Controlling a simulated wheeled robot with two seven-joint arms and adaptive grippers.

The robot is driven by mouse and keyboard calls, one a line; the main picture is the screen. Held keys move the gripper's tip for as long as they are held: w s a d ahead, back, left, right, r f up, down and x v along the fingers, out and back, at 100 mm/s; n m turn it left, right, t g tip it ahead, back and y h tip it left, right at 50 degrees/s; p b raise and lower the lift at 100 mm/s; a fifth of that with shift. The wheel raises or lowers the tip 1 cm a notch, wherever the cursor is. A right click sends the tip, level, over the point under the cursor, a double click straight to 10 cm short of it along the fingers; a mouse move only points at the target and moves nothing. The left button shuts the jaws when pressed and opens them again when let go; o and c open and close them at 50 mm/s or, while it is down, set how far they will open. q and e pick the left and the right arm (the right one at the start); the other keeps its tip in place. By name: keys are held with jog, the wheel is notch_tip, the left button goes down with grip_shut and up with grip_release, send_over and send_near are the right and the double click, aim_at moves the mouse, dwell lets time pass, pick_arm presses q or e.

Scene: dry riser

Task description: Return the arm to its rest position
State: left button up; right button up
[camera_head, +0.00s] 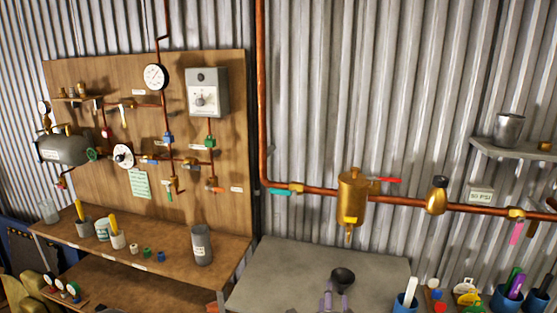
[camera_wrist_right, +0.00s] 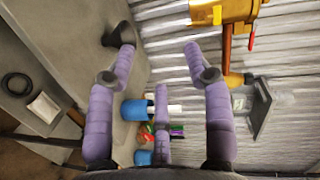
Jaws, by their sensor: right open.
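My right gripper (camera_head: 335,299) shows at the bottom edge of the head view, its purple fingers over the grey bench. In the right wrist view the gripper (camera_wrist_right: 160,50) has its fingers spread apart with nothing between them. A dark funnel-like thing (camera_head: 343,276) shows just beyond the fingertips in the head view; I cannot tell whether it touches them. The rest of the right arm is out of the head view. My left gripper is not in view.
The grey bench (camera_head: 290,270) is mostly bare. Blue cups (camera_head: 405,304) stand at its right. A copper pipe (camera_head: 320,190) with a brass vessel (camera_head: 351,197) runs along the corrugated wall. A wooden pipe board (camera_head: 220,130) and a grey cylinder (camera_head: 202,246) are at left.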

jog(key=s+a+f+n+g+y, duration=0.15)
jog(key=f+n+g, duration=0.25)
jog(key=f, duration=0.9)
jog(key=s+d+f+n+g+y, duration=0.1)
jog(key=s+f+n+g+y, duration=0.3)
jog(key=f, duration=0.9)
jog(key=s+a+f+n+g, duration=0.1)
jog(key=s+f+n+g, duration=0.2)
jog(key=s+f, duration=0.6)
jog(key=s+a+f+n+g+y, duration=0.1)
jog(key=s+f+n+g, duration=0.2)
jog(key=s+f, duration=0.6)
jog(key=shift+a+f+g, duration=0.15)
jog(key=shift+a+g, duration=0.1)
jog(key=shift+g, duration=0.65)
